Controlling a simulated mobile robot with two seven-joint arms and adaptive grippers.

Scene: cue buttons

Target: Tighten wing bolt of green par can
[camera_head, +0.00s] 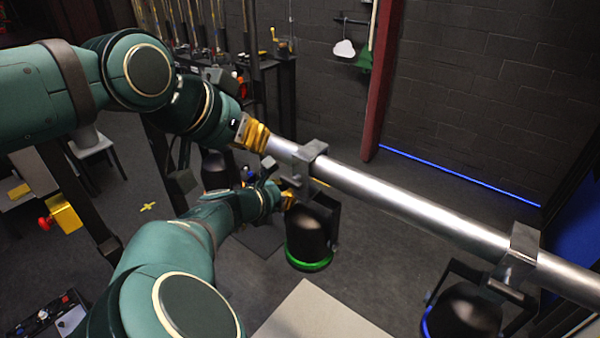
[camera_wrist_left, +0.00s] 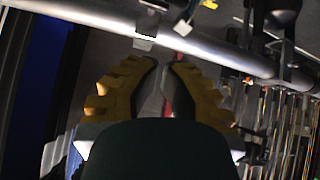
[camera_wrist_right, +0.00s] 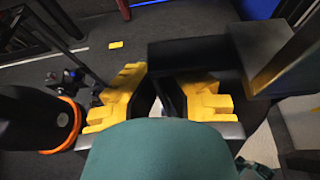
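The green par can (camera_head: 308,235) is a black lamp with a green ring, hanging from the silver pipe (camera_head: 400,196) by a grey clamp (camera_head: 309,152). My left gripper (camera_head: 262,138) is at the pipe's left end, left of the clamp. In the left wrist view its yellow fingers (camera_wrist_left: 163,66) are apart and empty, with the pipe beyond them. My right gripper (camera_head: 287,199) is below the pipe, beside the upper left of the green par can. In the right wrist view its fingers (camera_wrist_right: 166,82) are apart, close to a dark block (camera_wrist_right: 190,60). I cannot make out the wing bolt.
A blue-ringed par can (camera_head: 466,312) hangs further right on the pipe. An orange-ringed lamp (camera_wrist_right: 40,115) shows left in the right wrist view. A pale board (camera_head: 318,318) lies below. A brick wall (camera_head: 460,100) and a red post (camera_head: 383,80) stand behind.

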